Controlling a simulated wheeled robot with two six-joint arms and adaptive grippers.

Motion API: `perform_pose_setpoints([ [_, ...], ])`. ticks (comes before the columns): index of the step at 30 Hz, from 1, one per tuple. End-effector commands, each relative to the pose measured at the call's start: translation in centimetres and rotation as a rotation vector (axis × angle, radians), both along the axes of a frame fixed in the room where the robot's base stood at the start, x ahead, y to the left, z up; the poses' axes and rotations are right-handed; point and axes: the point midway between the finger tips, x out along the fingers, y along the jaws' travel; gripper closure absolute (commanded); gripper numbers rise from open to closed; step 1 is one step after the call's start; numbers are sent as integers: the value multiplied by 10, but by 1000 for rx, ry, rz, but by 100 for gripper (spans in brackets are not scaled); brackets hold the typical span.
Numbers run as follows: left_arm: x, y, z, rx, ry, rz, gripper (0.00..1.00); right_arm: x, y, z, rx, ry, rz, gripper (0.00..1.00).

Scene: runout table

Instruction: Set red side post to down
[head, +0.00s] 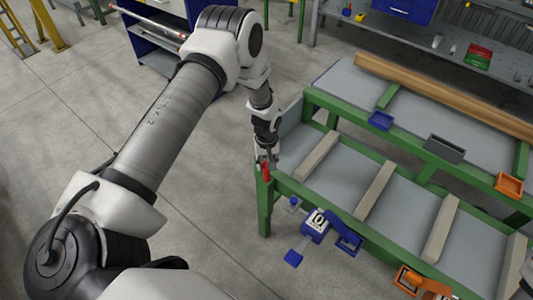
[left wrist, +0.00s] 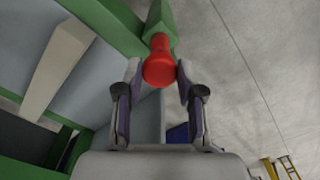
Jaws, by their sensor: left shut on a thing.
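The red side post (head: 266,169) stands at the left corner of the green-framed runout table (head: 383,226). In the left wrist view the red post (left wrist: 159,62) shows a rounded red end against the green frame. My left gripper (head: 264,157) is at the post, and in the left wrist view its two fingers (left wrist: 158,72) sit on either side of the red end, shut on it. The fingers hide part of the post in the head view. Whether the post is up or down I cannot tell. My right gripper is not in view.
A blue device (head: 316,226) with a dial and a blue tray (head: 348,242) sit on the table's near side. An orange device (head: 424,282) is further right. Pale slats cross the table. A wooden beam (head: 440,92) lies behind. Open floor lies left.

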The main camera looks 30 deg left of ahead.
Motion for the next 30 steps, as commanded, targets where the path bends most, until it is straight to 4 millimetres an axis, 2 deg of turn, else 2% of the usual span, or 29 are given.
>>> perform_pose_setpoints([
  [1, -1, 0, -3, 0, 0, 0, 100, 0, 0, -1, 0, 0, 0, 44],
  [2, -1, 0, -4, 0, 1, 0, 55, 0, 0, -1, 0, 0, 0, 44],
  [3, -1, 0, -4, 0, 1, 0, 41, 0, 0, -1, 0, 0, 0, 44],
  [4, -1, 0, -4, 0, 1, 0, 37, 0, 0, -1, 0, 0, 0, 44],
  [13, -1, 0, -1, 0, 3, 0, 37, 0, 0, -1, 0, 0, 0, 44],
  [16, -1, 0, 8, -1, 1, 0, 37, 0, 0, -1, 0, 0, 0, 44],
  [20, 0, 0, 34, -1, 1, 0, 37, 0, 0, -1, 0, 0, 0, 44],
  [27, 1, 1, 93, -1, 2, 1, 37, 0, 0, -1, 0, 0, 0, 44],
  [30, 1, 1, 108, -2, 4, 0, 37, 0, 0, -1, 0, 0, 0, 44],
])
